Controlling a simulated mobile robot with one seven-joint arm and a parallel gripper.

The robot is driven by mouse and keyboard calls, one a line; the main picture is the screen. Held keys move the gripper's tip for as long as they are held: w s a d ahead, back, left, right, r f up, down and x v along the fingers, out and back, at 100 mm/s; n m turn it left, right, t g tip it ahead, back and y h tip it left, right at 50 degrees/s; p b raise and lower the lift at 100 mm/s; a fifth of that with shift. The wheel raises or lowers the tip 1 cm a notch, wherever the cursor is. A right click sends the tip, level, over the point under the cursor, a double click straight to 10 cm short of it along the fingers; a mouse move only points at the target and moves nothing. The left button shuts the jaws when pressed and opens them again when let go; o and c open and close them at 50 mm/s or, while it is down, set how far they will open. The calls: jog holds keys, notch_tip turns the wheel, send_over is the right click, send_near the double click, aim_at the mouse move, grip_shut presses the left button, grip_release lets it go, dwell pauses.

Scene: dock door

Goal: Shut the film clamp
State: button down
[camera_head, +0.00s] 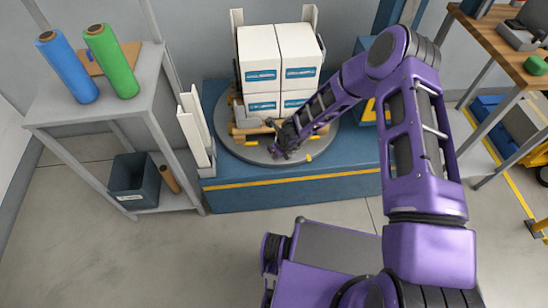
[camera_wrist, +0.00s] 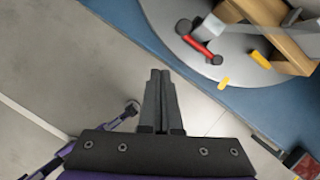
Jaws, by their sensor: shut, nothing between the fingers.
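The film clamp (camera_wrist: 199,47) shows in the wrist view as a red bar with dark round ends beside a grey block, on the rim of the grey turntable (camera_wrist: 165,22). I cannot tell whether its lever is open or closed. In the head view my arm end covers that spot. My gripper (camera_wrist: 160,72) is shut and empty, its fingers together. In the wrist view the fingertips appear below and left of the clamp, apart from it. In the head view my gripper (camera_head: 281,153) is at the front of the turntable, before the stacked boxes.
White boxes (camera_head: 262,55) stand on a wooden pallet on the turntable, which sits on a blue base (camera_head: 290,195). A grey shelf (camera_head: 75,105) with film rolls stands left. A wooden workbench (camera_head: 500,40) is at right. Yellow pieces (camera_wrist: 261,60) lie near the clamp.

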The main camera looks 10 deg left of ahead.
jog(key=shift+a+v, duration=0.1)
jog(key=shift+v, duration=1.1)
jog(key=shift+a+v, duration=0.15)
jog(key=shift+v, duration=1)
jog(key=shift+s, duration=0.25)
